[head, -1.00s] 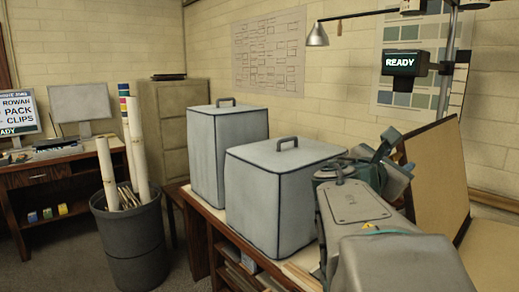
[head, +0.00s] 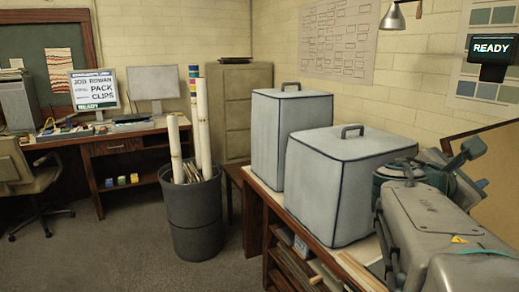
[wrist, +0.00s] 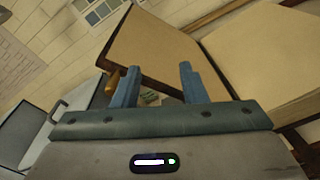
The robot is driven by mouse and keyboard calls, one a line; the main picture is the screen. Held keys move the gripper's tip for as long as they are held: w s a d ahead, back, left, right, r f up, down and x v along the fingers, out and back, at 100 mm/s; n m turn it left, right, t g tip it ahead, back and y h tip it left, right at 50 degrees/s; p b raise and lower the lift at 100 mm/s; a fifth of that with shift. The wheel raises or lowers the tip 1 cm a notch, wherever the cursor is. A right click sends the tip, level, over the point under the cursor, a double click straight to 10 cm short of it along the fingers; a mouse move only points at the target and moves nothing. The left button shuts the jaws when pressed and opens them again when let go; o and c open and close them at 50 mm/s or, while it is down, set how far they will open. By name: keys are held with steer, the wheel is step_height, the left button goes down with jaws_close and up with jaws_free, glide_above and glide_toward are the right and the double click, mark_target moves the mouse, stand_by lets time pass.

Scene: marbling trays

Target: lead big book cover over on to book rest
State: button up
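My gripper (wrist: 157,86) is open in the wrist view, its two blue-grey fingers apart with nothing held between them. Beyond the fingers is a big tan panel with a dark edge (wrist: 150,45), tilted in the picture. A second tan panel (wrist: 265,50) lies to its right. They look like parts of the big book and its rest, but I cannot tell which is the cover. In the head view only part of a tan panel (head: 495,180) shows at the right edge, behind my arm. My fingers are not clear in the head view.
Two grey covered boxes (head: 290,140) (head: 345,190) stand on the wooden bench (head: 258,205) left of my arm. A bin with rolled tubes (head: 193,220) stands on the floor. A READY display (head: 492,48) hangs at upper right. Open floor (head: 110,255) lies at left.

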steer(key=s+a+f+m+g+y, duration=0.1)
steer(key=s+a+f+m+y, duration=0.3)
steer(key=a+f+m+y, duration=0.4)
steer(key=s+a+f+m+g+y, duration=0.2)
steer(key=s+a+f+m+y, duration=0.2)
steer(key=a+f, duration=1.3)
steer(key=f+m+y, duration=0.1)
steer(key=m+y, duration=0.2)
steer(key=m, duration=0.2)
steer(key=shift+s+a+f+m+g+y+p, duration=0.15)
steer(key=shift+a+f+m+g+y+p, duration=0.15)
steer(key=shift+a+y+p, duration=0.1)
